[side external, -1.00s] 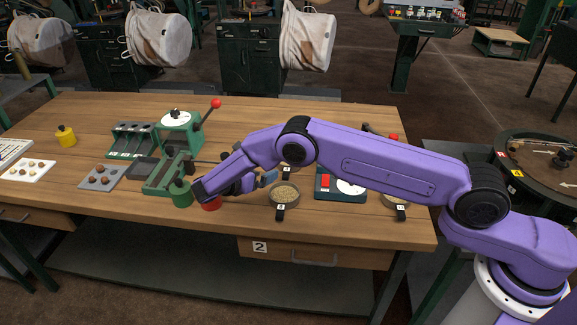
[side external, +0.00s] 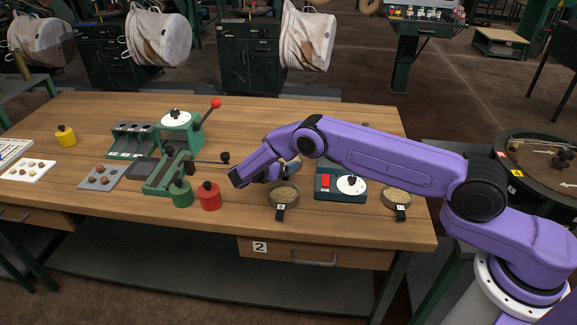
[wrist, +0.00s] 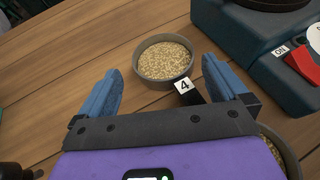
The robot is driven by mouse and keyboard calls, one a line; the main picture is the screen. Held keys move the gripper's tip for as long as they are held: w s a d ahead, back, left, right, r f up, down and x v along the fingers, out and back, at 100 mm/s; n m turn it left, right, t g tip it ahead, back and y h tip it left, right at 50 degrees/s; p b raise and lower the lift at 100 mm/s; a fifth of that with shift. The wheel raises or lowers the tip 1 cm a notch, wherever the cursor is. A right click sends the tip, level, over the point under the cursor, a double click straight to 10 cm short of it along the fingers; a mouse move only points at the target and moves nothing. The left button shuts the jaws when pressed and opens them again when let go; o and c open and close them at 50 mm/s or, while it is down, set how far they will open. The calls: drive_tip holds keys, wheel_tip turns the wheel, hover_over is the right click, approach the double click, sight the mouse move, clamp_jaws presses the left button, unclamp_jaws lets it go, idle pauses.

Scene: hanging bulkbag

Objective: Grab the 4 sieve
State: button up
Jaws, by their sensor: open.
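The sieve labelled 4 (wrist: 163,60) is a round grey dish of tan grains with a black handle and a white tag, seen in the wrist view. It lies on the wooden table, ahead of and between the blue fingers of my gripper (wrist: 160,77). The fingers are spread apart with nothing held, and the tag is near the right finger. In the side view my gripper (side external: 284,172) is low over the table, and my arm mostly hides this sieve.
A second sieve (side external: 284,194) lies in front of my gripper; its edge shows in the wrist view (wrist: 281,150). A dark box with a red switch (side external: 338,184) stands right, with another sieve (side external: 397,198) beyond. Red (side external: 209,197) and green (side external: 181,194) weights stand left.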

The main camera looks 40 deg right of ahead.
drive_tip(key=x, duration=0.4)
drive_tip(key=shift+d+f, duration=0.3)
drive_tip(key=shift+d, duration=0.05)
drive_tip(key=c, duration=0.9)
drive_tip(key=shift+o, duration=0.2)
drive_tip(key=shift+r, duration=0.1)
